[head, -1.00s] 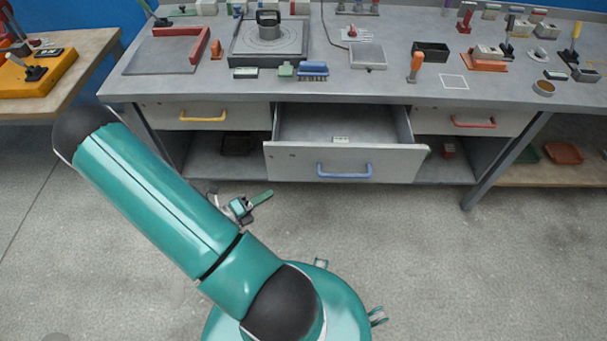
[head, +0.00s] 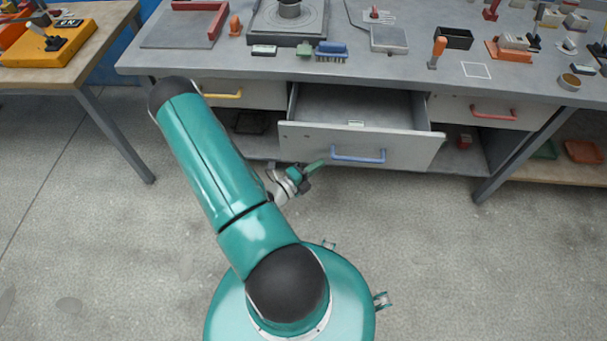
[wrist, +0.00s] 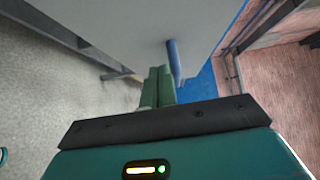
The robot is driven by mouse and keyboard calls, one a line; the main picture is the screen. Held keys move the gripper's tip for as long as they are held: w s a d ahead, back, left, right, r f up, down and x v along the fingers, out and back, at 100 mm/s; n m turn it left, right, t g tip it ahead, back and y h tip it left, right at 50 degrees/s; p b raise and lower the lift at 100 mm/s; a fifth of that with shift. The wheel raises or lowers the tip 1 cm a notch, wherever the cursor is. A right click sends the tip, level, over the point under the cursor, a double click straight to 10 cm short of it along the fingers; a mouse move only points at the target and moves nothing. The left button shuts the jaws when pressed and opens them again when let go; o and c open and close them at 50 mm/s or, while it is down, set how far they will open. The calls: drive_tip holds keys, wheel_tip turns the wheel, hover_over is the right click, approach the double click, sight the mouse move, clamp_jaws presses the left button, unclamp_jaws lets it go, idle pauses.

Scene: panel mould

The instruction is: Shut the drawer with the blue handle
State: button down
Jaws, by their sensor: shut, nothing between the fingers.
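The grey drawer (head: 400,146) under the workbench stands pulled out, and I can see into its open top. Its blue handle (head: 358,156) is a bar across the middle of its front. My gripper (head: 318,165) is shut and empty, just left of the handle and close to the drawer front. In the wrist view, the shut green fingers (wrist: 158,88) point toward the grey drawer front (wrist: 150,25), with the blue handle (wrist: 174,60) just right of their tips. I cannot tell whether the fingers touch the drawer. A small light label lies inside the drawer.
Drawers with a yellow handle (head: 222,95) and a red handle (head: 494,113) flank it, both shut. Tools and trays stand on the bench top (head: 390,72). Bench legs stand at the right and left. The floor in front is clear.

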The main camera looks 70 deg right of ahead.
sight(326, 150)
drive_tip(key=shift+w+d, duration=0.25)
drive_tip(key=shift+d, duration=0.7)
drive_tip(key=shift+w+d, duration=0.25)
drive_tip(key=shift+d, duration=0.7)
